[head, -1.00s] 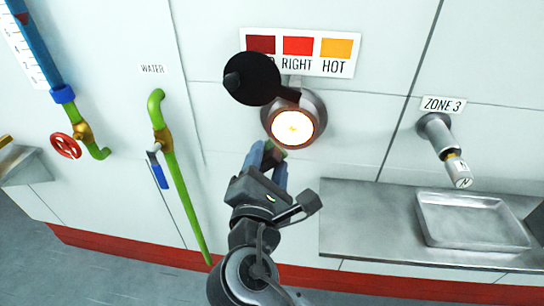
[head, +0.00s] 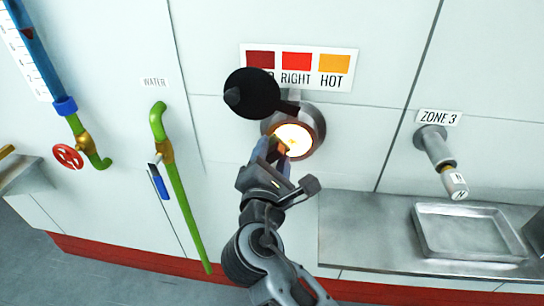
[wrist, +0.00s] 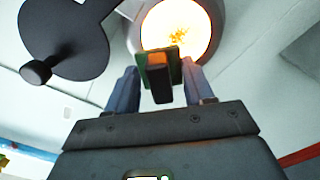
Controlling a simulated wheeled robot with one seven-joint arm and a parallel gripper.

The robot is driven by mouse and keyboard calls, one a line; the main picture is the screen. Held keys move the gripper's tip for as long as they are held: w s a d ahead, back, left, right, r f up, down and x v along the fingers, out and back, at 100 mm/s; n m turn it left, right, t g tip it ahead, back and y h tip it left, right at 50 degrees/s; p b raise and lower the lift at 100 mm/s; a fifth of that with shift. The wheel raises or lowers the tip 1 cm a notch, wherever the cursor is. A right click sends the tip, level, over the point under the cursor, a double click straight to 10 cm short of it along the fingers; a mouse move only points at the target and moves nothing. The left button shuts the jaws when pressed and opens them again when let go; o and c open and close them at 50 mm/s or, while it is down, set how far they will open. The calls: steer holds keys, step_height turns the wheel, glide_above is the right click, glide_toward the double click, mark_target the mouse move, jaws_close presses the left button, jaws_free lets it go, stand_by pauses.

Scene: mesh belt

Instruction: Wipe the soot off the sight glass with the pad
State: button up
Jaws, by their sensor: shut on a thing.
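The sight glass (head: 295,134) glows bright yellow-white inside a round metal rim on the wall. In the wrist view the glass (wrist: 180,24) shows a brownish speckled patch near its middle, just above the pad. My gripper (head: 273,152) is shut on the pad, a small block with a green layer and a dark grip (wrist: 160,80) between the blue fingers. The pad (head: 283,147) overlaps the lower left of the glass in the head view; I cannot tell whether it touches. The black round cover (head: 252,92) is swung aside to the upper left.
A colour chart (head: 335,82) hangs above the glass, partly hidden by the cover. Left are a green pipe with a blue-handled valve (head: 160,182) and a red handwheel (head: 67,156). Right are the Zone 3 fixture (head: 440,158) and a metal tray (head: 428,251) on a shelf.

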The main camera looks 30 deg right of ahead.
mark_target(308, 142)
steer(key=shift+x, duration=1)
stand_by(0.5)
steer(key=shift+s+d+p, duration=0.95)
steer(key=shift+s+d, duration=0.15)
steer(key=shift+d, duration=0.25)
steer(key=shift+s+d+p, duration=0.35)
steer(key=shift+s+d, duration=0.1)
steer(key=shift+d, duration=0.3)
steer(key=shift+s+d+p, duration=0.35)
steer(key=shift+s+d, duration=0.1)
steer(key=shift+d, duration=0.25)
steer(key=shift+w+a, duration=0.7)
steer(key=shift+a, duration=0.25)
steer(key=shift+w+a, duration=0.65)
steer(key=shift+a, duration=0.25)
steer(key=shift+w+a, duration=0.7)
steer(key=shift+a, duration=0.25)
steer(key=shift+s, duration=0.1)
steer(key=shift+p+v, duration=0.35)
steer(key=shift+v, duration=2.65)
